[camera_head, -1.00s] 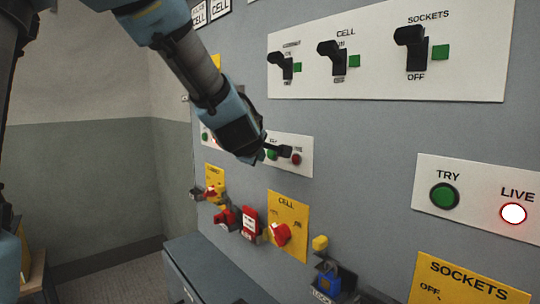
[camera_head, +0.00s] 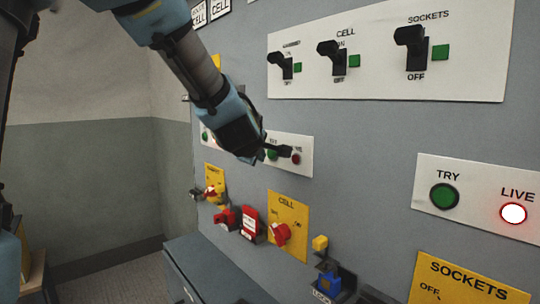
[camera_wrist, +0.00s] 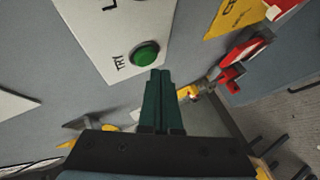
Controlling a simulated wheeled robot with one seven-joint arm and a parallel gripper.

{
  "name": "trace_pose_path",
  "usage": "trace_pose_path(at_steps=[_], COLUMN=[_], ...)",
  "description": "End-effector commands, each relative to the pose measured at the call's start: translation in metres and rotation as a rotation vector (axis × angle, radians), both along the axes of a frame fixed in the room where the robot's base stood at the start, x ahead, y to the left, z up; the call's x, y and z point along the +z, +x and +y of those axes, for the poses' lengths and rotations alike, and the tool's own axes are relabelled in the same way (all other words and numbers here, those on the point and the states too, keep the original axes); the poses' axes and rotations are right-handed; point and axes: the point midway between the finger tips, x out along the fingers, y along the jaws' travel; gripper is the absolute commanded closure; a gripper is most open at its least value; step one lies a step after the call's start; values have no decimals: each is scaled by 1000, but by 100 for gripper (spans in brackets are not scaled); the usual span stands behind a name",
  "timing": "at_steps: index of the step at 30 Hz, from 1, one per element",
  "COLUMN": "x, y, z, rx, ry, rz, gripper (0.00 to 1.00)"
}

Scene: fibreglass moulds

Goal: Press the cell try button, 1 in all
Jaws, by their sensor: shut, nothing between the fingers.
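The cell plate (camera_head: 306,166) is a small white panel above the yellow CELL plate. My gripper's dark fingers (camera_wrist: 157,73) are shut and empty. Their tips are just below the button in that picture; I cannot tell whether they touch it.
A yellow CELL plate (camera_head: 300,214) with a red rotary switch (camera_head: 281,233) is below. Red tags and padlocks hang nearby, with a blue padlock (camera_head: 328,283) to the right. The sockets panel has a green button (camera_head: 444,196) and a lit lamp (camera_head: 513,213). A grey cabinet (camera_head: 215,270) stands beneath.

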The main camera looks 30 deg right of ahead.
Motion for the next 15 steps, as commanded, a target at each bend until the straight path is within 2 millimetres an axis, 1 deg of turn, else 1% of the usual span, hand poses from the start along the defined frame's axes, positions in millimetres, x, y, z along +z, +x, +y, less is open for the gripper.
trace_pose_path(at_steps=[8,15], x=[0,1], y=[0,1], z=[-1,-8], rx=[0,0], ry=[0,1], rz=[0,-1], gripper=[100,100])
